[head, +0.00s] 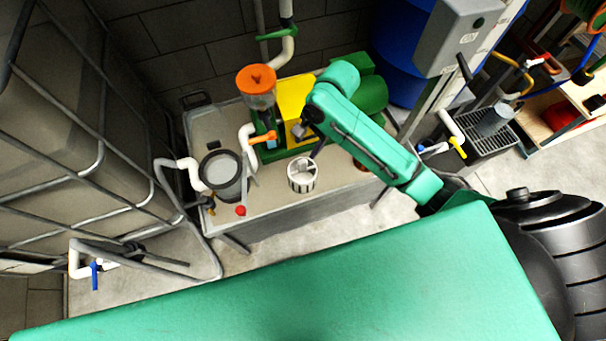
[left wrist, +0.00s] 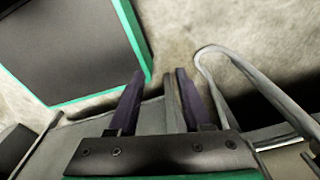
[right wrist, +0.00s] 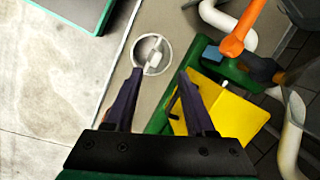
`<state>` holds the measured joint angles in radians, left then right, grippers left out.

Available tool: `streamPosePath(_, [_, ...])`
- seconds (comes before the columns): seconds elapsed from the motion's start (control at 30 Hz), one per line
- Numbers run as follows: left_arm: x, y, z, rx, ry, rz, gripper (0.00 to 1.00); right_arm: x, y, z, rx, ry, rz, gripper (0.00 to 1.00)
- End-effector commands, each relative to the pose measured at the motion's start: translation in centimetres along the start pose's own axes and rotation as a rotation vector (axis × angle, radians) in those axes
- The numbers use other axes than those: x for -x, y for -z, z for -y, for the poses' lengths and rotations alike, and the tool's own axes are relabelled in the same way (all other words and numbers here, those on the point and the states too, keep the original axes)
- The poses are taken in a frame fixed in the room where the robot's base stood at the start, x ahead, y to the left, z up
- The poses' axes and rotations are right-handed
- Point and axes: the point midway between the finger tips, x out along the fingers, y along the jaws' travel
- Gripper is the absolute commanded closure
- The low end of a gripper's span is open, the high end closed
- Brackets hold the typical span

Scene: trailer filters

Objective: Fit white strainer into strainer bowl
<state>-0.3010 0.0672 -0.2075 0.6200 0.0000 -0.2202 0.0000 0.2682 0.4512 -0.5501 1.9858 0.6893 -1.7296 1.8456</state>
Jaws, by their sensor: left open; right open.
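The white strainer (head: 303,175) is a short round basket standing upright on the pale bench, with a crossbar across its open top. It also shows in the right wrist view (right wrist: 152,55), just beyond the fingertips. The strainer bowl seems to be the dark-rimmed round vessel (head: 220,172) to its left, joined to white pipes. My right gripper (right wrist: 158,76) is open and empty, close to the strainer and apart from it. My left gripper (left wrist: 160,72) is open and empty over the floor area, far from both.
A yellow guard (head: 293,100), an orange-capped clear cylinder (head: 257,88) and an orange-handled valve (head: 262,138) stand behind on the bench (head: 265,219). A red knob (head: 240,210) sits at the bench front. A metal tube frame (head: 100,160) fills the left side.

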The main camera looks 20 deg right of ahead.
Motion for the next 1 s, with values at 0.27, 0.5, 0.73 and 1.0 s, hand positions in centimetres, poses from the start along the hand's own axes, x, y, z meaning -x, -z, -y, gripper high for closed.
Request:
streamPosePath(0.27, [0.1,-0.2,1.2,0.001,0.016,0.002,0.51,2.3,1.1,0.6,-0.406,-0.104,-0.058,0.45])
streamPosePath(0.5, [-0.4,-0.2,1.2,0.003,0.016,0.001,0.51,-3.7,1.3,-0.1,-0.410,-0.105,-0.058,0.45])
streamPosePath(0.73, [-0.5,-0.2,1.2,0.003,0.016,0.001,0.51,-7.0,1.3,-0.5,-0.408,-0.102,-0.058,0.45])
streamPosePath(1.0, [-0.8,-0.2,1.1,0.003,0.016,0.001,0.51,-11.3,1.1,-1.1,-0.406,-0.099,-0.057,0.45])
